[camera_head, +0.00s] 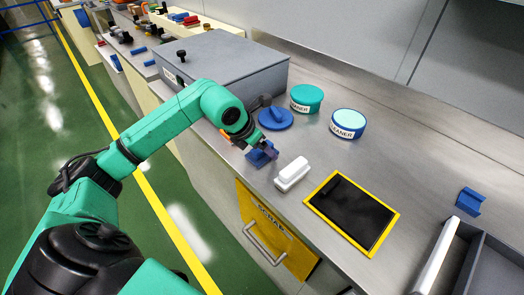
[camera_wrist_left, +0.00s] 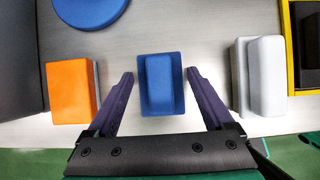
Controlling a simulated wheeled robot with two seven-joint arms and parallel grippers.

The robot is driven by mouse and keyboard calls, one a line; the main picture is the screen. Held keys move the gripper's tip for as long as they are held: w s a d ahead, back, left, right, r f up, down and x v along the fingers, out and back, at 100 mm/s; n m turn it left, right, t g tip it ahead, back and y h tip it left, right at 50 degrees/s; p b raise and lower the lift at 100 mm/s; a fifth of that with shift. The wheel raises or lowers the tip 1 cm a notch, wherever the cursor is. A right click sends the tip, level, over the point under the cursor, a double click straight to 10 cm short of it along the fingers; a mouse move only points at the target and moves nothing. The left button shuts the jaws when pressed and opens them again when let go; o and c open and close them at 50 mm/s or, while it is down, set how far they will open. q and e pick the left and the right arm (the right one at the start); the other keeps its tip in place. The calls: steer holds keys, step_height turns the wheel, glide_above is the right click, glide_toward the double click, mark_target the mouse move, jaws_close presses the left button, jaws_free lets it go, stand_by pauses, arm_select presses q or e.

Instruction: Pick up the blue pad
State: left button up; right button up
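The blue pad (camera_wrist_left: 161,84) lies on the metal counter between the two fingers of my left gripper (camera_wrist_left: 161,92) in the left wrist view. A gap shows on each side of the pad, so the gripper is open and does not touch it there. In the head view, the left gripper (camera_head: 270,152) hangs over the blue pad (camera_head: 259,157) and partly hides it. My right gripper is in neither view.
A white pad (camera_head: 292,174) stands right of the blue one, and an orange pad (camera_wrist_left: 72,92) left of it. A round blue lid (camera_head: 276,118), two cleaner tubs (camera_head: 347,124), a grey box (camera_head: 222,66) and a yellow-framed black tray (camera_head: 392,217) stand around.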

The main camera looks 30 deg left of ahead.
arm_select(q)
steer(key=c, duration=0.9)
steer(key=shift+r, duration=0.1)
step_height(320, 180, up, 20)
steer(key=shift+f+p, duration=0.1)
steer(key=shift+p, duration=0.75)
